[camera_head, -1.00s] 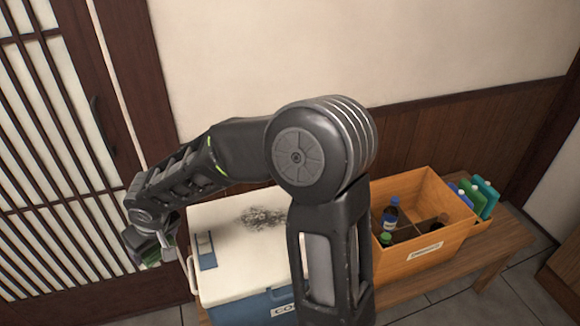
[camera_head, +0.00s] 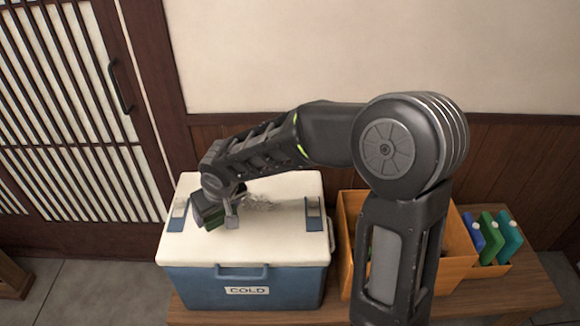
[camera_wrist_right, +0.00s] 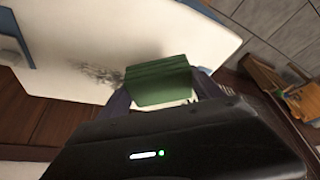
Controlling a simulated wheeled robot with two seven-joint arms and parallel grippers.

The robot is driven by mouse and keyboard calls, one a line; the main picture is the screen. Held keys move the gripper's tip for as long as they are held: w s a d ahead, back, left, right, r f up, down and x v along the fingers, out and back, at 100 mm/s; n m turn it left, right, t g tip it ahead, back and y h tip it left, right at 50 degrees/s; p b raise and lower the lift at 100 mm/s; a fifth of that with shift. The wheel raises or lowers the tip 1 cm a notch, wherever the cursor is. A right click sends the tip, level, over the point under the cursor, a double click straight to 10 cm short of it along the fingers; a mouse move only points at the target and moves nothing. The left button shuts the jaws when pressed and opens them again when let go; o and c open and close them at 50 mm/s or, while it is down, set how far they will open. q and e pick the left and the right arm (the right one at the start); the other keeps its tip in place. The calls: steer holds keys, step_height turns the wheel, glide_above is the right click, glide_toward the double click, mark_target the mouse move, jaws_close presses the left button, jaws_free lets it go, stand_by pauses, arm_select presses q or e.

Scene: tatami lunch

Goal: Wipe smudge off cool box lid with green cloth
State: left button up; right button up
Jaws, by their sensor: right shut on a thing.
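The cool box (camera_head: 190,290) is blue with a white lid (camera_head: 275,243) and stands closed on a bench. A grey smudge (camera_head: 264,204) lies on the lid and is partly hidden by my right arm. In the right wrist view the smudge (camera_wrist_right: 97,74) shows dark beside the folded green cloth (camera_wrist_right: 160,84). My right gripper (camera_head: 212,218) is shut on the cloth, over the left part of the lid, just left of the smudge. I cannot tell whether the cloth touches the lid. My left gripper is out of view.
An orange crate (camera_head: 462,246) stands right of the cool box, partly hidden by my arm. Blue, green and teal items (camera_head: 487,240) stand at its right. The wooden bench (camera_head: 510,290) has free room at its right end. A wall is behind.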

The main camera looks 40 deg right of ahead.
steer(key=shift+m+h, duration=0.3)
steer(key=shift+m, duration=0.4)
steer(key=d, duration=0.3)
steer(key=w+d+b, duration=0.1)
steer(key=d, duration=0.2)
steer(key=w+d+b, duration=0.1)
steer(key=d, duration=0.2)
steer(key=shift+w, duration=0.15)
steer(key=d+r+m+b, duration=0.1)
steer(key=d, duration=1.1)
steer(key=shift+h+b, duration=0.3)
steer(key=shift+b, duration=0.1)
steer(key=shift+w, duration=0.1)
